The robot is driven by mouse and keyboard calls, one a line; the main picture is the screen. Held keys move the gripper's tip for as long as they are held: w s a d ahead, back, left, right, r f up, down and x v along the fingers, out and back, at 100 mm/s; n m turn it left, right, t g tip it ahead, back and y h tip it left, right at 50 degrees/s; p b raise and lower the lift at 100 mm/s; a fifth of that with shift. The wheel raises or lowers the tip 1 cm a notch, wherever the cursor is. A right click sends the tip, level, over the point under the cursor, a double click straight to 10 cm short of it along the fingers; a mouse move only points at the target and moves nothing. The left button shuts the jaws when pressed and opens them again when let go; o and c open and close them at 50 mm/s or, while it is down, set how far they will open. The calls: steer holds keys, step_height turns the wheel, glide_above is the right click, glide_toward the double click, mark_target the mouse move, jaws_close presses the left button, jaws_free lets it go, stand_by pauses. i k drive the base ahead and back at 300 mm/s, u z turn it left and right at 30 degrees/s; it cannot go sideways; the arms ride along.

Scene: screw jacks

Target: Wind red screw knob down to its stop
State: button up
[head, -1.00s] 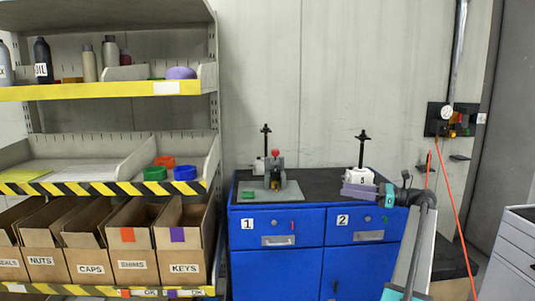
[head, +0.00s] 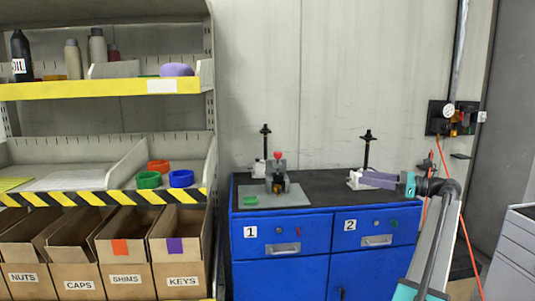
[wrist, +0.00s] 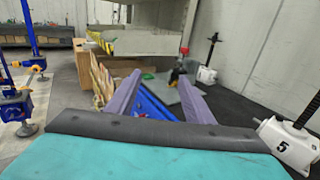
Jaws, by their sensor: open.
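The red screw knob (head: 277,155) tops a grey screw stand (head: 277,177) on a grey plate (head: 290,198), at the left of the blue cabinet's dark top. In the wrist view the red knob (wrist: 184,50) is small, beyond my fingertips and a little right of centre. My gripper (head: 364,179) is over the right half of the top, well right of the knob, pointing left. In the wrist view my gripper (wrist: 160,80) has its two purple fingers spread with nothing between them.
A white jack with a black screw (head: 366,150) stands behind my gripper; its white base, marked 5 (wrist: 287,145), is close at right in the wrist view. Another white jack (head: 264,150) stands behind the knob's stand. The dark top (head: 325,187) between gripper and stand is clear.

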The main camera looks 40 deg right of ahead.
mark_target(278, 155)
steer(key=i, duration=1.15)
steer(key=u, duration=0.05)
